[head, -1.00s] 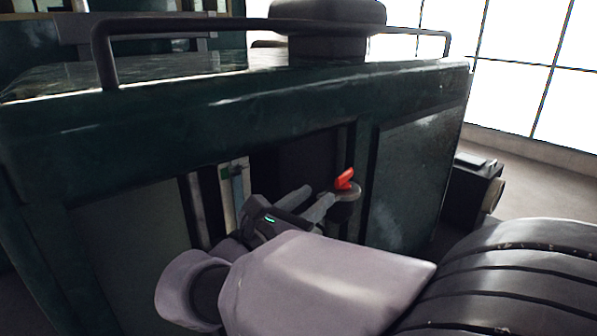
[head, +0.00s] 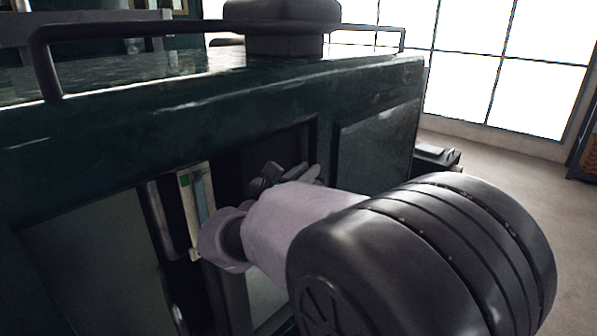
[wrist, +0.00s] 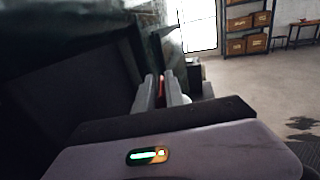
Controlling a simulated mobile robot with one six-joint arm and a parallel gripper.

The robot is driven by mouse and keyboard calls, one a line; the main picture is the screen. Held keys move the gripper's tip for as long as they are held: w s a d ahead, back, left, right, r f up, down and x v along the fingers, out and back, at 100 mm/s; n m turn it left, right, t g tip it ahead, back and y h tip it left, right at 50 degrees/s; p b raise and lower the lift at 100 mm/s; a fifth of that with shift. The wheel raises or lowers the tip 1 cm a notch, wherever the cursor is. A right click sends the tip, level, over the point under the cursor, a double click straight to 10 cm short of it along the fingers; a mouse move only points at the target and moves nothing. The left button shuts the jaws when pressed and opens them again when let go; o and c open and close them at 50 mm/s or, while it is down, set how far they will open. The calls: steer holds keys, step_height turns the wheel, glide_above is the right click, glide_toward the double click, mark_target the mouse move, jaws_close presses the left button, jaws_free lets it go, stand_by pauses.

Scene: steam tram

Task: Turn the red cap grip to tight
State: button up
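The red cap grip (wrist: 162,84) shows in the wrist view as a narrow red strip between the two fingertips of my gripper. In the head view the cap grip is hidden behind my gripper and wrist. My gripper (wrist: 162,92) has its fingers apart, one on each side of the grip; whether either touches it I cannot tell. In the head view my gripper (head: 290,172) reaches into the dark opening in the side of the green tram body (head: 200,115).
A gauge strip (head: 197,205) stands left of my wrist inside the opening. A dark handrail (head: 140,28) runs along the tram's top. A dark box (head: 437,155) stands beyond the right end. In the wrist view, open floor (wrist: 250,85) and a shelf with boxes (wrist: 247,30) lie to the right.

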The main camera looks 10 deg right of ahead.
jaws_close()
steer(key=m+g+h+p, duration=0.1)
steer(key=g+h+p, duration=0.1)
steer(key=shift+r+m+p, duration=0.3)
steer(key=shift+r+m, duration=0.05)
steer(key=shift+m, duration=0.05)
steer(key=shift+f+m+g+h+p, duration=0.2)
steer(key=shift+m+g+h+p, duration=0.4)
steer(key=shift+g, duration=0.1)
steer(key=shift+f, duration=0.1)
steer(key=o, duration=0.6)
jaws_free()
steer(key=shift+d, duration=0.1)
